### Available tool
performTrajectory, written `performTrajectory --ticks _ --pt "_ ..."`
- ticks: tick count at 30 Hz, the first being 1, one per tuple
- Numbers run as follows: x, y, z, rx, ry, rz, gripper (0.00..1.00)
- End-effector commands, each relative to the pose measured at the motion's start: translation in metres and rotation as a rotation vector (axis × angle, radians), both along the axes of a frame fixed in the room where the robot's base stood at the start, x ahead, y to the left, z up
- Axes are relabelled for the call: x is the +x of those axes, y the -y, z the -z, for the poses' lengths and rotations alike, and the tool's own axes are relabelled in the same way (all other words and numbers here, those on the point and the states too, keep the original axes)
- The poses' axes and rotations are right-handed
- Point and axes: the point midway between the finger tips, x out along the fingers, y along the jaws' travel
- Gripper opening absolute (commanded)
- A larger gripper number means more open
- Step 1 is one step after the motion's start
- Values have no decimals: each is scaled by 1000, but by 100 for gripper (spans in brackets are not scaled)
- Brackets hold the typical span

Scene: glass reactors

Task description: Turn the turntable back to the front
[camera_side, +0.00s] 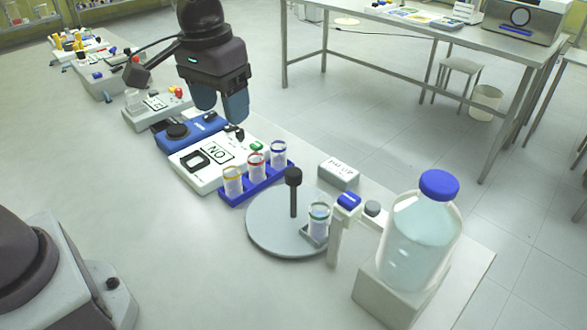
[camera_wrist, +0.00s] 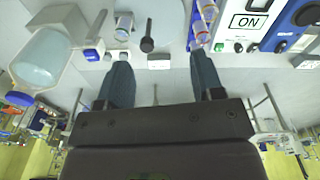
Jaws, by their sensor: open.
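The turntable (camera_side: 268,238) is a round grey disc on the bench. A dark post with a black knob (camera_side: 293,178) stands up from it; the knob also shows in the wrist view (camera_wrist: 147,44). My gripper (camera_side: 220,117) is open and empty, raised above the blue and white devices, up and left of the turntable in the side view. In the wrist view its fingers (camera_wrist: 160,62) are spread, with the knob beyond the gap between them.
A blue rack (camera_side: 262,188) with three colour-rimmed tubes stands close left of the turntable. A large blue-capped bottle (camera_side: 418,238) stands on a block at the right. A small labelled box (camera_side: 339,173) lies behind the disc. The bench in front is clear.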

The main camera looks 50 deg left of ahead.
Motion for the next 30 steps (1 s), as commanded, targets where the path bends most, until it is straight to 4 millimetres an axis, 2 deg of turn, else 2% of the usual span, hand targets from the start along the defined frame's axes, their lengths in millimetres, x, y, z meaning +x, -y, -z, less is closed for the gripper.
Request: performTrajectory --ticks 1,3,7,10,12,15,20,23,30 --pt "18 7 13 3 -36 -43 61" --pt "39 15 27 4 -66 -116 61" --pt "74 29 50 10 -104 -266 61" --pt "97 36 58 9 -105 -403 61" --pt "109 38 49 -3 -85 -495 61" --pt "113 39 41 -13 -75 -586 61" --pt "110 38 47 -12 -83 -641 61" --pt "110 38 58 -11 -85 -642 61" --pt "110 38 107 -10 -87 -640 61"
